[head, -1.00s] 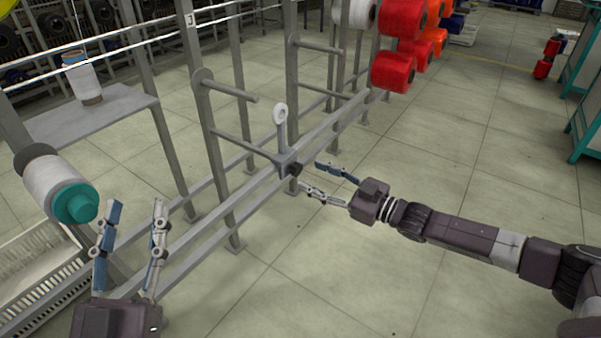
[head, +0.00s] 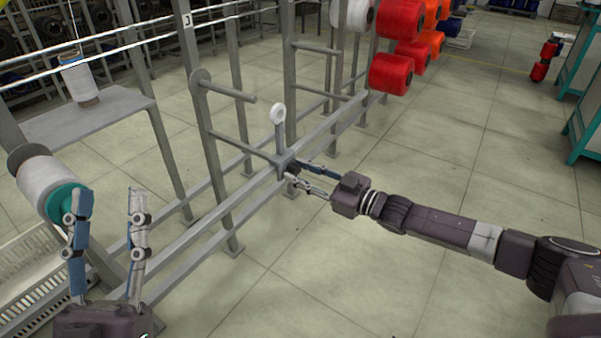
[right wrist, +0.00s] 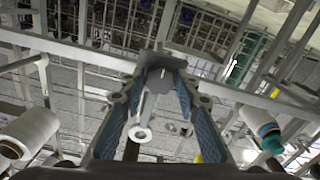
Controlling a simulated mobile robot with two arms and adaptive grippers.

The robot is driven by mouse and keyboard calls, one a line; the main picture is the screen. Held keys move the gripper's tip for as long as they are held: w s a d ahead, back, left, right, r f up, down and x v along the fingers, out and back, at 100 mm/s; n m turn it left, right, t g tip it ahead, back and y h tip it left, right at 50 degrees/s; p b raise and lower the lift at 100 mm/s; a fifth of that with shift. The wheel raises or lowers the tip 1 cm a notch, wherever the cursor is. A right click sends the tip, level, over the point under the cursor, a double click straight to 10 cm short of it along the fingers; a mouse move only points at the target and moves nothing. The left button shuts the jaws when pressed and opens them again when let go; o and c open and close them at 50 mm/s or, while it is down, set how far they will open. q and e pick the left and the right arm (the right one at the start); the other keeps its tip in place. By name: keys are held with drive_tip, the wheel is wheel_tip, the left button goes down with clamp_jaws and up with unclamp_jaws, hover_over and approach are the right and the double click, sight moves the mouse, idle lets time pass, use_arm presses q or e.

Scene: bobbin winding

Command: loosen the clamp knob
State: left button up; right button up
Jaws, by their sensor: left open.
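The grey clamp (head: 284,158) sits on the rail of the metal frame, with an upright rod that ends in a white ring (head: 277,114). The dark clamp knob (head: 291,169) is on its near right side, partly hidden by my right gripper (head: 296,173). The right fingertips are on either side of the knob. In the right wrist view the knob (right wrist: 159,80) lies between the fingers, with the white ring below it. Whether the pads press on it is not clear. My left gripper (head: 105,192) is open and empty, in front of the white bobbin with a teal end (head: 45,188).
A grey shelf (head: 85,122) carries a white thread cone (head: 79,80) at the left. A white crate (head: 28,268) stands below the bobbin. Red bobbins (head: 390,76) hang at the upper middle. The floor (head: 440,280) on the right is clear around my right arm.

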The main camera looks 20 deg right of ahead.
drive_tip(key=c, duration=0.4)
drive_tip(key=shift+o, duration=0.2)
